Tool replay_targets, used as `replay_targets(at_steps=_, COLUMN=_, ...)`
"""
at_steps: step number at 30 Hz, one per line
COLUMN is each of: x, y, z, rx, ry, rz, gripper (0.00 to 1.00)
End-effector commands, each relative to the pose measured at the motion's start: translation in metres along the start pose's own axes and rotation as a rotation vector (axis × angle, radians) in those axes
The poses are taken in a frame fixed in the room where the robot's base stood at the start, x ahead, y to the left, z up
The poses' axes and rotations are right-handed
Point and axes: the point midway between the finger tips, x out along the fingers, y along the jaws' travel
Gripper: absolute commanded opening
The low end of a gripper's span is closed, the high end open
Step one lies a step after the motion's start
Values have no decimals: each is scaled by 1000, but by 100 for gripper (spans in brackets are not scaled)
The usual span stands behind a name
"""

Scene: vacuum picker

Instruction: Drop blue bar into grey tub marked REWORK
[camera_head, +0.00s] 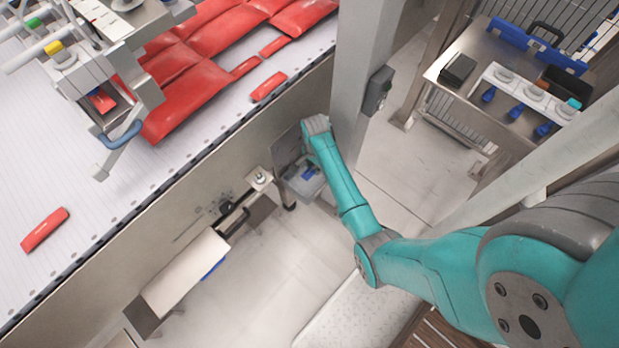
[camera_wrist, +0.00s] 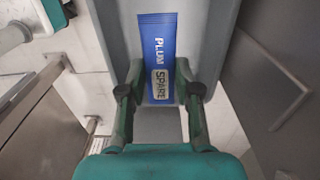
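The blue bar (camera_wrist: 157,40) is in the wrist view, with PLUM printed on it and a pale label reading SPARE at its near end. My gripper (camera_wrist: 158,72) has one finger at each long side of the bar, and the tips look closed on it. A grey tub (camera_wrist: 213,40) lies behind the bar in the wrist view; its REWORK marking does not show. The fingers are hidden there behind my arm.
The conveyor (camera_head: 150,200) carries red packs (camera_head: 180,90) and a loose red bar (camera_head: 45,230). A grey post (camera_head: 358,80) stands close to my arm. A steel table (camera_head: 450,90) with blue items is at the upper right. Open floor (camera_head: 270,260) lies below the tub.

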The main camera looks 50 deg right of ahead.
Motion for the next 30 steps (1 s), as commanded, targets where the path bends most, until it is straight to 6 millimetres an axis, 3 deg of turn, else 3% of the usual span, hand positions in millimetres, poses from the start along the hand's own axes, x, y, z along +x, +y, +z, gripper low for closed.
replay_targets(at_steps=1, x=0, y=0, z=0, rx=0, ry=0, rz=0, gripper=45)
replay_targets(at_steps=3, x=0, y=0, z=0, rx=0, ry=0, rz=0, gripper=62)
replay_targets(at_steps=16, x=-8, y=0, z=0, rx=0, ry=1, rz=-1, gripper=62)
replay_targets(at_steps=30, x=-92, y=-1, z=0, rx=0, ry=1, rz=-3, gripper=62)
